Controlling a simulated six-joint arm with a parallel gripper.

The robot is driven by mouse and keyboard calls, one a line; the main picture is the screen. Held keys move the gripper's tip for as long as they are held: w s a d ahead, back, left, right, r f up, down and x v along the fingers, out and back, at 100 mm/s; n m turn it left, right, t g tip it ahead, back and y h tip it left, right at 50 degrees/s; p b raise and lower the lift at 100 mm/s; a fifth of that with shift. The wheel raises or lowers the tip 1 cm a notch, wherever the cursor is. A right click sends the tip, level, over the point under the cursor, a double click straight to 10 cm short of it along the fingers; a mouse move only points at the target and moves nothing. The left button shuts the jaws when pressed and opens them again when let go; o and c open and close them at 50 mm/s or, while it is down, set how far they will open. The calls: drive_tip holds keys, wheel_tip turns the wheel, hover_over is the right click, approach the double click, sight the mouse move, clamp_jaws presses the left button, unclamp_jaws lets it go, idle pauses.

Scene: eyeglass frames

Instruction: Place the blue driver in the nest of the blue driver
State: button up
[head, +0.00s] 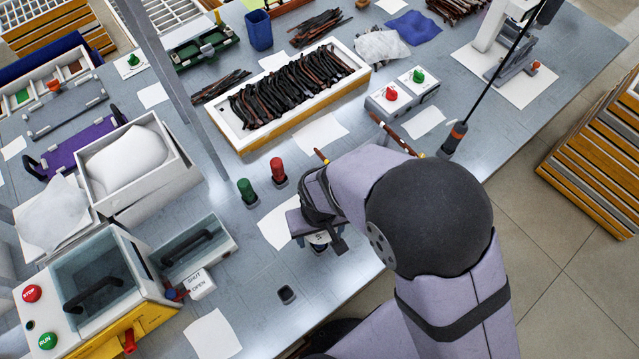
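My gripper (322,242) is over the table near the middle of the view, pointing down, its fingers largely hidden by my own wrist and arm. I cannot tell whether it is open or shut, or whether it holds something. No blue driver can be made out. A small dark square holder with an empty-looking opening (287,295) stands on the table below and left of my gripper; it looks like a driver nest. A green driver (247,190) and a red driver (278,170) stand upright in similar grey bases, up and left of my gripper.
A white sheet (275,222) lies just left of my gripper. A tray of dark frame parts (240,140) is behind.

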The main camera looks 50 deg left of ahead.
drive_tip(key=shift+f+b, duration=0.45)
drive_tip(key=shift+f, duration=0.15)
idle(0.3)
drive_tip(key=o, duration=1.3)
drive_tip(key=shift+o, duration=0.2)
drive_tip(key=shift+r+b, duration=0.85)
drive_tip(key=shift+r, duration=2.85)
